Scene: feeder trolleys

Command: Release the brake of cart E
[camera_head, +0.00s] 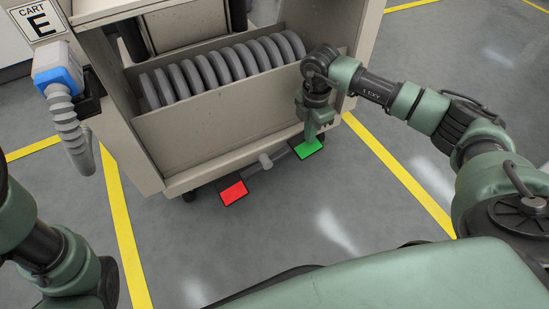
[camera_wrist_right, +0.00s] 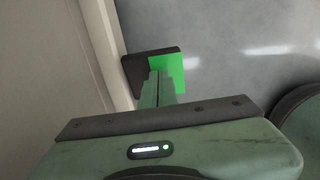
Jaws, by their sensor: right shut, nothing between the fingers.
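Cart E (camera_head: 203,121) stands in front of me, with its label (camera_head: 40,18) at the top left. A brake bar at its foot carries a red pedal (camera_head: 233,193) on the left and a green pedal (camera_head: 309,146) on the right. My right gripper (camera_head: 311,139) is shut and empty, pointing down at the green pedal. In the right wrist view, its fingertips (camera_wrist_right: 158,75) overlap the near edge of the green pedal (camera_wrist_right: 168,72); I cannot tell whether they touch it. My left arm shows at the left edge, but its gripper is out of view.
A row of grey discs (camera_head: 222,68) sits in the cart's lower bin. A blue and white connector (camera_head: 57,70) with a grey corrugated hose hangs on the cart's left side. Yellow floor lines (camera_head: 122,225) run on both sides; the grey floor in front is clear.

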